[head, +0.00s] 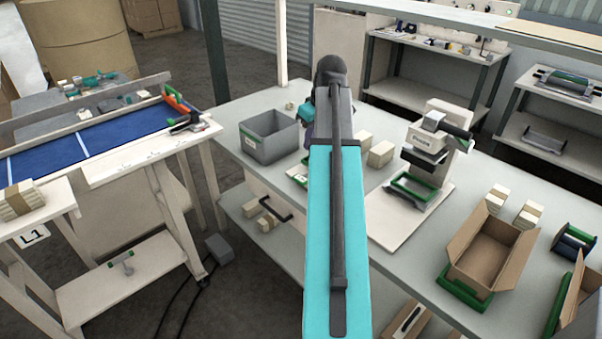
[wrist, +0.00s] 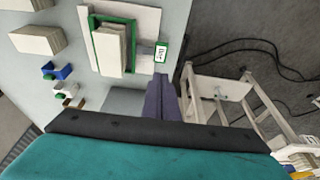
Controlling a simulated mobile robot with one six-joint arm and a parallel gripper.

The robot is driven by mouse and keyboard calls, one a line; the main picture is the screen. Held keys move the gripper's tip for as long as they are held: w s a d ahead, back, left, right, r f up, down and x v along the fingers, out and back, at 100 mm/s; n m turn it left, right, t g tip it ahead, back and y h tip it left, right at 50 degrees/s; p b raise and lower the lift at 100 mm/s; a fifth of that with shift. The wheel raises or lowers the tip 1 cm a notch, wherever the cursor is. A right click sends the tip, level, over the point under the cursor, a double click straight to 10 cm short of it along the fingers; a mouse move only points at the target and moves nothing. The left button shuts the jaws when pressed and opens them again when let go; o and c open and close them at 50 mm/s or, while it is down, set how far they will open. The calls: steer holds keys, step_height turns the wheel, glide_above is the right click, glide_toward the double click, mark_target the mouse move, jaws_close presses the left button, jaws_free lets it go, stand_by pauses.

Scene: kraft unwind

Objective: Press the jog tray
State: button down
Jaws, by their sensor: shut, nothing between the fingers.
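The jog tray appears to be the green-edged frame (wrist: 93,45) on a white plate, with a cream stack of paper (wrist: 110,45) lying in it. A small green-edged label sign (wrist: 161,53) stands at its right. In the head view only a green and white part of it (head: 298,177) shows beside my arm, which hides the rest. My gripper (wrist: 160,80) has purple fingers, shut and empty, just below and right of the tray in the wrist view. I cannot tell its height above the table. In the head view my arm mostly hides the gripper.
A grey bin (head: 268,142) stands left of my arm. Right of it are cream stacks (head: 382,153), a white press (head: 437,145) and an open cardboard box (head: 490,250). A blue-topped conveyor (head: 90,140) is at the left. Bare table shows between bin and tray.

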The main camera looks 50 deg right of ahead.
steer(key=p, duration=0.3)
glide_above(301, 178)
steer(key=s, duration=0.1)
steer(key=shift+a+f, duration=0.1)
steer(key=shift+f, duration=4.65)
steer(key=shift+f+p, duration=0.45)
steer(key=shift+f, duration=1.6)
steer(key=shift+s, duration=0.1)
